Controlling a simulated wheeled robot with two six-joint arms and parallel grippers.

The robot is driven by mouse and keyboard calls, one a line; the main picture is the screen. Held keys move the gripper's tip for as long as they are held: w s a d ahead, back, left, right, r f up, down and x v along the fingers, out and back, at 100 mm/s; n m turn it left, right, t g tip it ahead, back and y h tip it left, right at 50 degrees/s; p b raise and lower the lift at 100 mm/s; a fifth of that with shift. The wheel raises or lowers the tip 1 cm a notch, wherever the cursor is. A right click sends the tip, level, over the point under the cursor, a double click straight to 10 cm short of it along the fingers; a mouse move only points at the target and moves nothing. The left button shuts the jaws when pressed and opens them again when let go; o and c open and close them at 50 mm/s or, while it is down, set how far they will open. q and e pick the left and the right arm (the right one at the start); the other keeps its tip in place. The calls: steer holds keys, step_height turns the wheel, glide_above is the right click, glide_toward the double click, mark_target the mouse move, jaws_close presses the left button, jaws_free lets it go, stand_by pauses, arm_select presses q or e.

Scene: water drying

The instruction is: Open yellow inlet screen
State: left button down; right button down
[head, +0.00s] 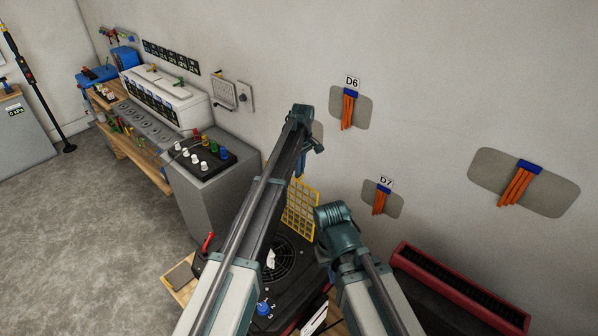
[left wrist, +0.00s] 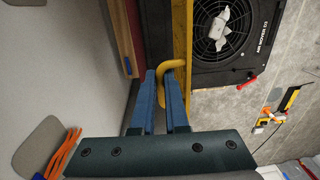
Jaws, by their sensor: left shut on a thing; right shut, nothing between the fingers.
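The yellow inlet screen (head: 301,212) is a grid that stands steeply raised at the far edge of the black air mover (head: 292,232) in the head view. The round fan inlet is uncovered, with a crumpled white piece (head: 271,258) on it. In the left wrist view the screen (left wrist: 182,35) shows edge-on as a yellow bar with a looped yellow handle (left wrist: 185,65). My left gripper (left wrist: 165,78) is shut on that handle; in the head view it (head: 300,166) is above the screen. My right gripper (head: 334,232) is right of the screen, empty, its fingers mostly hidden.
A red-framed black unit (head: 460,290) lies at lower right.

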arm_select(q)
steer(key=shift+a, duration=0.1)
steer(key=c, duration=0.9)
jaws_free()
steer(key=shift+r, duration=0.15)
steer(key=r+p, duration=0.7)
steer(key=shift+w+r+p, duration=0.15)
steer(key=shift+w+p, duration=0.05)
steer(key=shift+p, duration=0.1)
